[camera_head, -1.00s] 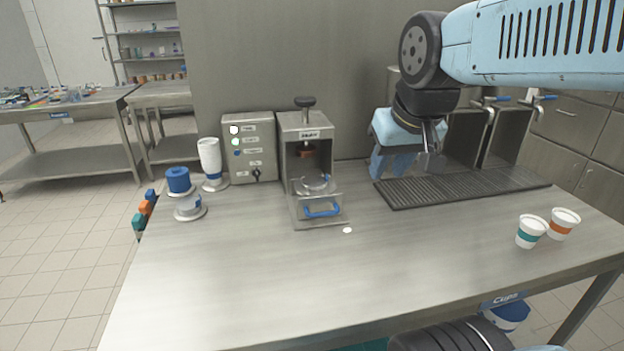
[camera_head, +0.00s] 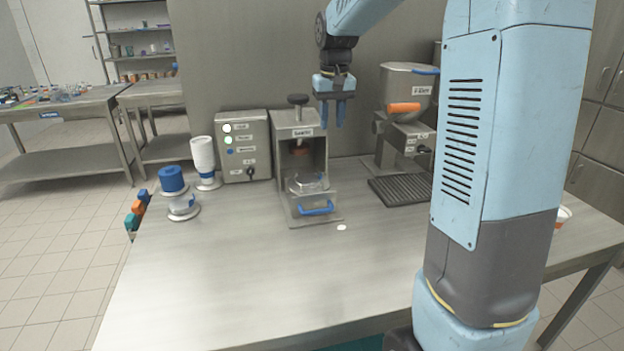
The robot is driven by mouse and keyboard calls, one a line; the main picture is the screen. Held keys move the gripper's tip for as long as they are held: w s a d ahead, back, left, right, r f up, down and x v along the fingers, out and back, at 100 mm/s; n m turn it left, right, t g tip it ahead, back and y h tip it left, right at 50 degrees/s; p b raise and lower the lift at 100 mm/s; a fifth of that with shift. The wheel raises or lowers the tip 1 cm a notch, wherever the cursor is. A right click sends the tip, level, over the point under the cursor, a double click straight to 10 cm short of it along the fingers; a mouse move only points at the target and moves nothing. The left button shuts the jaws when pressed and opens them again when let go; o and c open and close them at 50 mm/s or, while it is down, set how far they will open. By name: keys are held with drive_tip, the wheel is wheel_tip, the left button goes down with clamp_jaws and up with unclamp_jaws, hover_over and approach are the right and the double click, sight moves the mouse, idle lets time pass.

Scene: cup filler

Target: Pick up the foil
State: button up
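A small white flat disc (camera_head: 341,227), which looks like the foil, lies on the steel table just right of the front of the sealing machine (camera_head: 301,165). My gripper (camera_head: 333,124) hangs high above the table, beside the upper right of the machine and well above the disc. Its blue fingers point down with a gap between them, and nothing shows between them.
The sealing machine has a drawer with a blue handle (camera_head: 316,209). A control box (camera_head: 243,146), a white dispenser (camera_head: 203,163) and a blue-topped holder (camera_head: 174,180) stand left of it. A dispenser with a drip grate (camera_head: 405,190) stands right. The table's front is clear.

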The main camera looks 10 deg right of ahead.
drive_tip(key=w+f+g, duration=0.1)
drive_tip(key=w+f, duration=0.4)
drive_tip(key=w, duration=0.2)
approach(308, 176)
drive_tip(key=d, duration=0.1)
drive_tip(key=s+d+f, duration=0.1)
drive_tip(key=d, duration=0.1)
drive_tip(key=s+d, duration=0.1)
drive_tip(key=shift+d+f, duration=0.2)
drive_tip(key=shift+f, duration=0.1)
drive_tip(key=shift+a+f, duration=0.2)
drive_tip(key=shift+f, duration=1.15)
drive_tip(key=shift+a+f, duration=0.15)
drive_tip(key=shift+f, duration=1.15)
drive_tip(key=shift+c, duration=0.3)
clamp_jaws()
